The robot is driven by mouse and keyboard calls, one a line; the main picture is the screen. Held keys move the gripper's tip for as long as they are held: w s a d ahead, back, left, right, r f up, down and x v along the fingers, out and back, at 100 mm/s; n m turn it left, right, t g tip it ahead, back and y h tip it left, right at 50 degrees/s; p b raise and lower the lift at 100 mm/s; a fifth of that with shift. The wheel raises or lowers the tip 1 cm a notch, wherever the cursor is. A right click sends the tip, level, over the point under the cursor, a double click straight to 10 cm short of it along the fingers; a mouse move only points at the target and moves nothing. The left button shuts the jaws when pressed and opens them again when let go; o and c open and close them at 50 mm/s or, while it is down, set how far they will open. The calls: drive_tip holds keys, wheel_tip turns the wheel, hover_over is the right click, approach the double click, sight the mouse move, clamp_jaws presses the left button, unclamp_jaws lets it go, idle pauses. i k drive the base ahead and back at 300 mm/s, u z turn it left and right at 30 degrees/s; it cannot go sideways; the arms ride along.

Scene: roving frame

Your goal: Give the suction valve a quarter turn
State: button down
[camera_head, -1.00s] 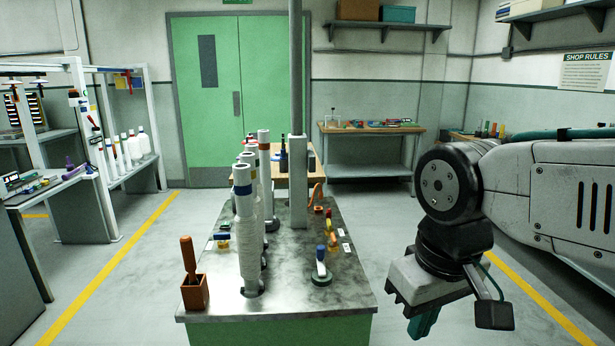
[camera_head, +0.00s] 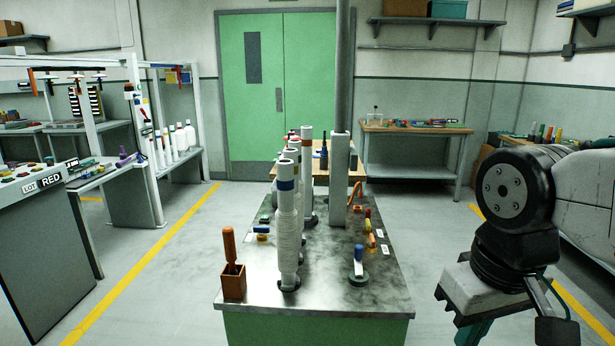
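The roving frame stands ahead as a bench with a grey metal top (camera_head: 330,296) and tall white bobbins (camera_head: 288,228) in a row. I cannot tell which of these is the suction valve; no label is readable. My gripper (camera_head: 472,334) hangs at the lower right, apart from the bench. Its fingers are partly cut off by the frame's lower edge, so its opening is unclear.
An orange-handled tool stands in a brown box (camera_head: 233,285) at the bench's front left corner. A grey console with a LOT RED sign (camera_head: 42,183) is at the left. Clear floor (camera_head: 165,270) lies between it and the bench. A wooden table (camera_head: 415,129) stands behind.

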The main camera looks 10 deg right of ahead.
sight(261, 229)
drive_tip(key=u, duration=0.5)
drive_tip(key=i, duration=1.15)
drive_tip(key=z, duration=0.25)
